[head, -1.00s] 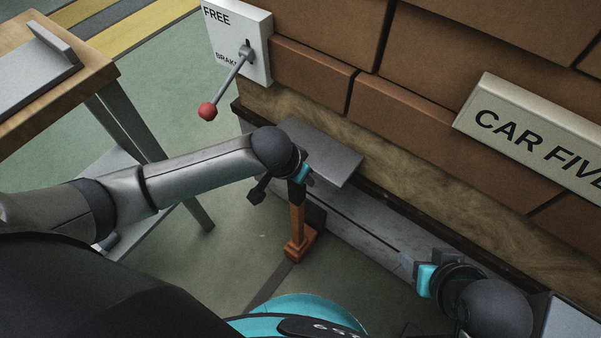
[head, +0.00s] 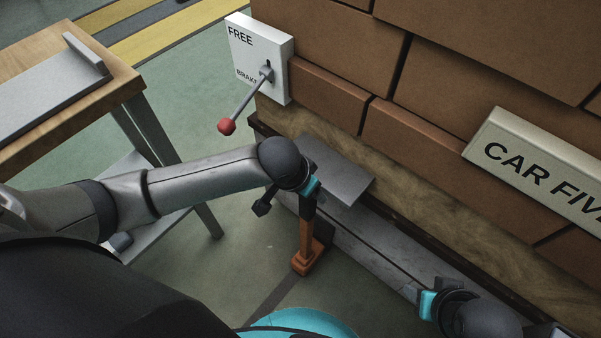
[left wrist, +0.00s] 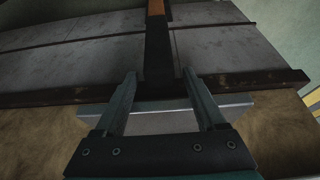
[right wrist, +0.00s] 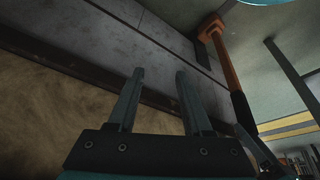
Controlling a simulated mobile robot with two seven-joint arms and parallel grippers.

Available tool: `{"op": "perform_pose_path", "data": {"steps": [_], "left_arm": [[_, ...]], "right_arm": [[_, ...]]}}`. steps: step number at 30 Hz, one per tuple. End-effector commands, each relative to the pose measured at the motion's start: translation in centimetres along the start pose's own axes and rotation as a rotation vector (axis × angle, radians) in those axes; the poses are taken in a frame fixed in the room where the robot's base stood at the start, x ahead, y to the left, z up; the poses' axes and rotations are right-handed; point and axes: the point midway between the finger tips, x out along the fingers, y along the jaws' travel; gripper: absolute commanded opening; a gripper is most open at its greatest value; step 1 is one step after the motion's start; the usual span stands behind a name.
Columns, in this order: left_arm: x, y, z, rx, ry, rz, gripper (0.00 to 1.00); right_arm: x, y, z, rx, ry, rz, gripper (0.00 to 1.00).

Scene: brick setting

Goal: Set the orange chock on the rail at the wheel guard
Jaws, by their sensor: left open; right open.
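The orange chock (head: 303,265) has an orange foot and an upright handle, dark at its upper end. My left gripper (head: 312,190) is at the top of the handle. In the left wrist view its open fingers (left wrist: 160,75) stand either side of the dark handle, with gaps. My right gripper (head: 422,300) is open and empty by the ledge; the right wrist view shows the chock (right wrist: 214,35) beyond its fingers (right wrist: 158,75).
A brake lever (head: 246,98) with a red knob sticks out from a white FREE/BRAKE plate (head: 240,50). A wooden bench (head: 112,95) with a grey plate stands at left. A brick wall with a CAR FIVE sign (head: 535,165) closes the right side. Green floor (head: 195,120) lies open between.

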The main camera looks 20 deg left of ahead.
Motion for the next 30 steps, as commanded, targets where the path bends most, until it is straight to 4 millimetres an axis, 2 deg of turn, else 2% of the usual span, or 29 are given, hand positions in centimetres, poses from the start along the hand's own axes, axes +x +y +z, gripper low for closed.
{"op": "perform_pose_path", "data": {"steps": [1,18,24,30], "left_arm": [[-0.8,-0.1,-0.1,0.0,0.0,-0.001,0.72],[-6.5,-0.1,-0.1,-0.001,0.0,-0.001,0.72],[-8.1,0.0,-0.1,-0.001,0.001,0.001,0.72],[-8.6,0.0,0.0,-0.001,-0.001,0.0,0.72]], "right_arm": [[0.4,-0.1,0.2,-0.001,-0.01,-0.002,0.5],[6.3,-0.4,4.3,-0.006,-0.11,-0.008,0.5],[7.5,-0.4,5.8,-0.008,-0.135,-0.009,0.5],[8.1,-0.4,6.5,-0.008,-0.145,-0.01,0.5]]}}
